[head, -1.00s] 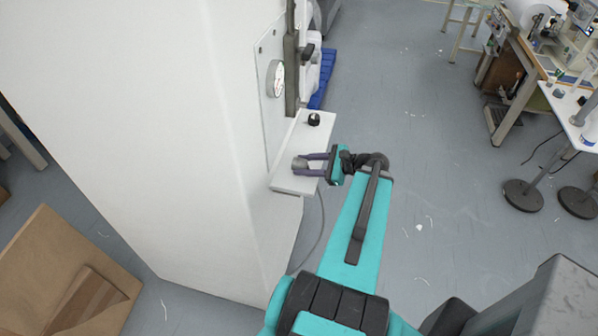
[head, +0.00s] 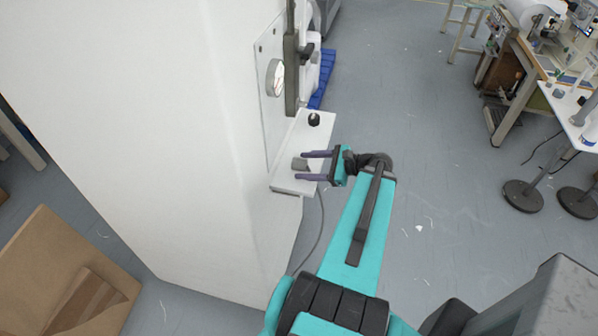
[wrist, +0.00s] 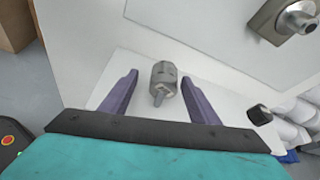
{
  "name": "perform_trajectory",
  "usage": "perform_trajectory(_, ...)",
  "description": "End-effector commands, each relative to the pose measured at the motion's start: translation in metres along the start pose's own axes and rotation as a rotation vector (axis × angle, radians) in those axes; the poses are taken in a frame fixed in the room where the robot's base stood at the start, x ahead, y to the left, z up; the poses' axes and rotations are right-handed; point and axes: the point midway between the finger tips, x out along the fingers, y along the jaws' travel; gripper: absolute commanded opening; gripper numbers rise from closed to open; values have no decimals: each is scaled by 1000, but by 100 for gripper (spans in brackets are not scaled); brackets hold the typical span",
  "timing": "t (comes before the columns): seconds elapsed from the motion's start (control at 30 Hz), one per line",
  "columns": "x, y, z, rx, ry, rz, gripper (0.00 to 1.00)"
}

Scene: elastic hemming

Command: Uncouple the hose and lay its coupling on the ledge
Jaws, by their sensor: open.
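The grey hose coupling (head: 299,163) lies on the white ledge (head: 284,184), near its front end. It also shows in the wrist view (wrist: 164,76), with its narrower end towards my gripper. My gripper (head: 301,165) is open. Its two purple fingers stand on either side of the coupling, with a gap on both sides in the wrist view. A thin grey hose (head: 321,232) hangs below the ledge; where it joins the coupling is hidden. A metal fitting (wrist: 284,18) on the wall panel shows in the wrist view, with no hose on it.
A black knob (head: 314,119) stands farther back on the ledge. The white pillar (head: 150,130) stands left of the ledge.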

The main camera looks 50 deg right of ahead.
Motion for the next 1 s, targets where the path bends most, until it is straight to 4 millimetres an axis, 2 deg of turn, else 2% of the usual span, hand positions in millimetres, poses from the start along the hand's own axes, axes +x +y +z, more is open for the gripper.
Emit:
perform_trajectory(0.8, -108, -2, -2, -1, 0, -11, 57)
perform_trajectory(1.0, -125, -2, -1, -1, -1, -10, 57)
